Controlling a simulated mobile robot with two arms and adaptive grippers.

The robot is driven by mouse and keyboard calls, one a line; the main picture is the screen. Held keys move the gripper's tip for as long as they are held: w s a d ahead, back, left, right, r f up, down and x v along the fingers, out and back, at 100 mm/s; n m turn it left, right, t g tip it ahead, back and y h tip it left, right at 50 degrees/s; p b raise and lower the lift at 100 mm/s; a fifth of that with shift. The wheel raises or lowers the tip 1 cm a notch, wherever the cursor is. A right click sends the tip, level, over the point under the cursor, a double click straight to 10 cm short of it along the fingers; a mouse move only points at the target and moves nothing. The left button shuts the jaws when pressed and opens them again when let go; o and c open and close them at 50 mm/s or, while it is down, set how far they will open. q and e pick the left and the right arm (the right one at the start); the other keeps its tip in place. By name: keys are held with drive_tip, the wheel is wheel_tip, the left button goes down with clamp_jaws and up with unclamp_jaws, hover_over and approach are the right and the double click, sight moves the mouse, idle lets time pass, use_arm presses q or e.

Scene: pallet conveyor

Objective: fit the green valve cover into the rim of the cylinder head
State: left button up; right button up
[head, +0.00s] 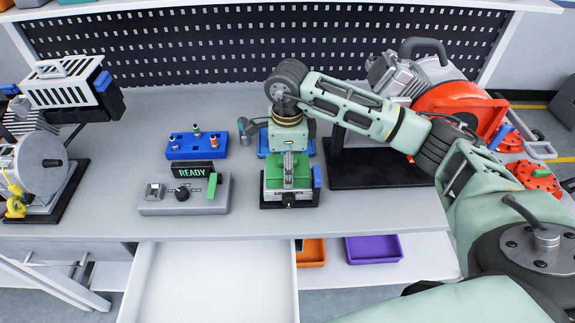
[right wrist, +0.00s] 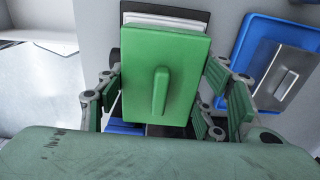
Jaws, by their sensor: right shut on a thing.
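The green valve cover (head: 288,178) is a rectangular plate with a raised grip ridge, seen close up in the right wrist view (right wrist: 185,55). My right gripper (head: 288,164) comes down from above and is shut on the cover, with a finger at each side in the right wrist view (right wrist: 162,85). The cylinder head (right wrist: 165,12) lies under the cover, and only a pale strip of it with a dark border shows past the cover's far edge. The cover hides most of the rim, so I cannot tell whether it is seated. My left gripper is not in view.
A control box (head: 185,195) with a READY display stands to the left. Behind it is a blue holder (head: 196,146) with small parts. A machine with a red-orange part (head: 455,105) stands at right. Below the bench is an open white drawer (head: 215,280).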

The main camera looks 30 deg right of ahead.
drive_tip(key=o, duration=1.4)
wheel_tip(320, 180, up, 12)
drive_tip(key=shift+r, duration=0.1)
